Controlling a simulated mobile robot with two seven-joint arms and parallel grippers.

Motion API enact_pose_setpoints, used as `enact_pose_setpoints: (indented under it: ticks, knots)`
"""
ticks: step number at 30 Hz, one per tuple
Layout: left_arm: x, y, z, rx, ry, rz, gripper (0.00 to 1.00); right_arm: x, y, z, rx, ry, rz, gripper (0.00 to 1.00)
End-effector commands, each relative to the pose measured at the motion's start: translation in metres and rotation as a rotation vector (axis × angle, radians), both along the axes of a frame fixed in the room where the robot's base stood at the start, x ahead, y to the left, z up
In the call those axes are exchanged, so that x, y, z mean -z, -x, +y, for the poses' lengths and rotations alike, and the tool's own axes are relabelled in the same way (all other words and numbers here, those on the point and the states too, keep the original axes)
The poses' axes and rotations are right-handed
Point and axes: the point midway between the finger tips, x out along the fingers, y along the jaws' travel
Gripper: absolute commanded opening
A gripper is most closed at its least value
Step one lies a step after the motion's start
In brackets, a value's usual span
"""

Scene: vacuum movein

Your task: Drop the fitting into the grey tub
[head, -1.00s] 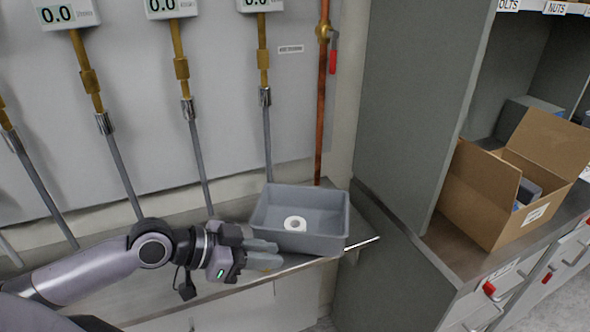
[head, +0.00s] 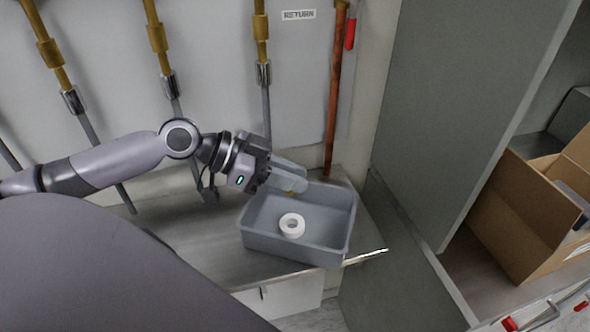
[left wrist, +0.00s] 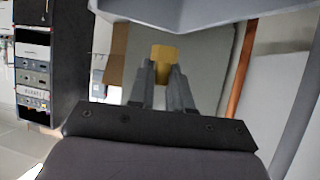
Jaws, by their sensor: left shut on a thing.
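The grey tub (head: 262,243) is an open rectangular bin on the metal shelf by the wall. A white ring (head: 292,225) lies on its floor. My left gripper (head: 298,183) is above the tub's back left part, fingers pointing right. It is shut on the brass-yellow fitting, mostly hidden by the fingers in the head view, where only a small yellow bit shows. In the left wrist view the fitting (left wrist: 162,54) shows clearly between the fingertips (left wrist: 163,78). My right gripper is not in view.
A copper pipe (head: 334,100) with a red handle (head: 350,33) rises just behind the tub. Brass-jointed hoses (head: 160,50) hang along the wall. A grey cabinet side (head: 455,100) stands to the right, with an open cardboard box (head: 520,220) beyond it.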

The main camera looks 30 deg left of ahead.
Motion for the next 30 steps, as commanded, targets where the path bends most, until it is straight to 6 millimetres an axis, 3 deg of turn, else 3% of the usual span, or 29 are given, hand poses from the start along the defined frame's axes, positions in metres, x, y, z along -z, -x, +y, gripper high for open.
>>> enact_pose_setpoints:
  ticks: [12, 25, 26, 27, 28, 30]
  knots:
    - [0.048, 0.000, 0.000, -0.001, 0.000, 0.000, 0.00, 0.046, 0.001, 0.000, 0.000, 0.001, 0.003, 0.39]
    - [0.053, 0.000, 0.000, 0.000, 0.001, 0.001, 0.00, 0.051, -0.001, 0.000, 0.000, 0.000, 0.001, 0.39]
    - [0.053, 0.000, 0.000, 0.000, 0.000, 0.000, 0.28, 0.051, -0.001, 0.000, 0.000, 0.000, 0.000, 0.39]
    - [0.053, 0.000, 0.000, 0.000, 0.000, 0.000, 0.41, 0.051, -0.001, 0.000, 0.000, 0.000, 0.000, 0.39]
    - [0.053, 0.000, 0.000, 0.000, 0.000, 0.000, 0.48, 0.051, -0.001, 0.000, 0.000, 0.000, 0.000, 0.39]
    - [0.053, 0.000, 0.000, 0.000, 0.000, 0.000, 0.48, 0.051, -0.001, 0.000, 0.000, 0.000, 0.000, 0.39]
